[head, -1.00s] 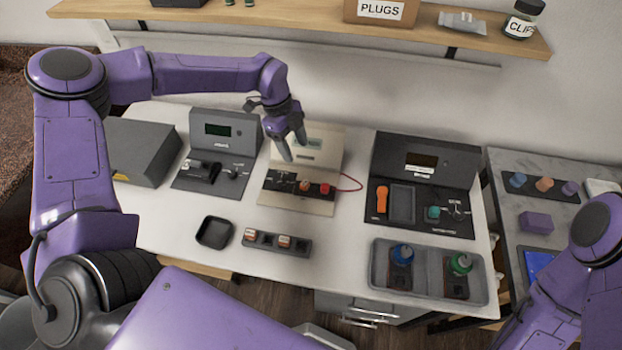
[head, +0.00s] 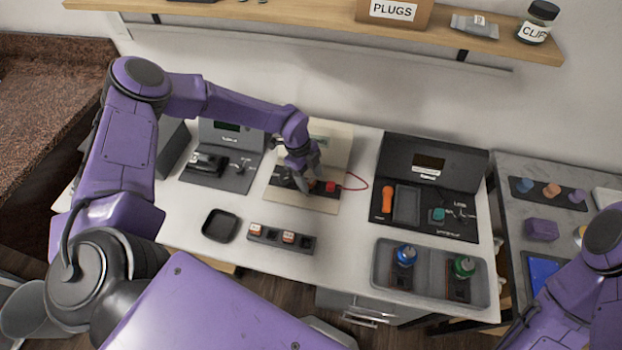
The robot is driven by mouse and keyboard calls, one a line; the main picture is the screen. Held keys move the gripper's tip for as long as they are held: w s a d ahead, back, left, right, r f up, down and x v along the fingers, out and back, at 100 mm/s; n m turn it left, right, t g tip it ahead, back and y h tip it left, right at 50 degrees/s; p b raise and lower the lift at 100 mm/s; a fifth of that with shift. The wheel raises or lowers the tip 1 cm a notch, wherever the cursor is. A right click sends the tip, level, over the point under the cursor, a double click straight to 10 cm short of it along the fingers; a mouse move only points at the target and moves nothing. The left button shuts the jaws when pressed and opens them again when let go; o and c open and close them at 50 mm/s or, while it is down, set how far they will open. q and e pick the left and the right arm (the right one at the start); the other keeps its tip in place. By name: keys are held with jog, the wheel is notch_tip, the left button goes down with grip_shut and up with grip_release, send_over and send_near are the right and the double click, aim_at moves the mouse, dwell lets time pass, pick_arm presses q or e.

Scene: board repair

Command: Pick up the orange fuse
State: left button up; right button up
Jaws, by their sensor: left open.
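The middle device has a cream panel (head: 322,136) and a dark strip at its base. A small orange piece on that strip, which looks like the orange fuse, is mostly hidden by my left gripper (head: 306,180). A red block (head: 330,187) sits just right of it. My left gripper is open, pointing down over the strip with its fingertips close to it; whether they touch the piece cannot be told. Two small pale-and-orange pieces stand in a dark holder (head: 305,245) at the front of the table. My right gripper is not in view.
The right device (head: 430,160) bears an orange lever (head: 387,200). A grey tray (head: 434,288) and a small empty black dish (head: 220,225) lie in front. A grey device (head: 215,175) stands left.

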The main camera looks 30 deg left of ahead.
pick_arm(q)
grip_shut()
jog(key=shift+w+r+b, duration=0.1)
jog(key=shift+r+b, duration=0.2)
jog(key=shift+b, duration=0.05)
notch_tip(320, 180, up, 2)
jog(key=shift+r+b, duration=0.1)
jog(key=shift+b, duration=0.8)
jog(key=s+a+r, duration=0.2)
jog(key=s+r, duration=0.3)
jog(key=s, duration=0.1)
jog(key=s+a+r, duration=0.2)
jog(key=s+r, duration=0.3)
jog(key=s, duration=0.2)
jog(key=shift+s+a, duration=0.2)
jog(key=shift+a, duration=0.15)
jog(key=shift+r, duration=0.1)
